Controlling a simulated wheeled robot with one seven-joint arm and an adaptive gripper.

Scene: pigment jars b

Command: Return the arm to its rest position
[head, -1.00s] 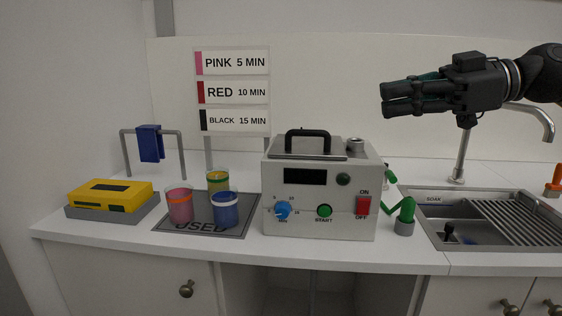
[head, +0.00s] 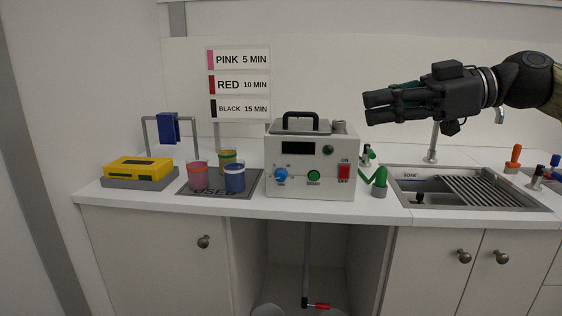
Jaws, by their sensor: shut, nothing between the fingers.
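My gripper (head: 368,108) is in the head view at the upper right, with its fingers pointing left. It is shut and holds nothing. It is in the air above the counter, higher than the white machine and to the right of it, and it touches nothing. My arm reaches in from the right edge of the view and hides part of the sink faucet (head: 432,145).
A white machine (head: 300,185) stands mid-counter. A yellow box (head: 138,168) is farther left. The sink (head: 405,186) is right.

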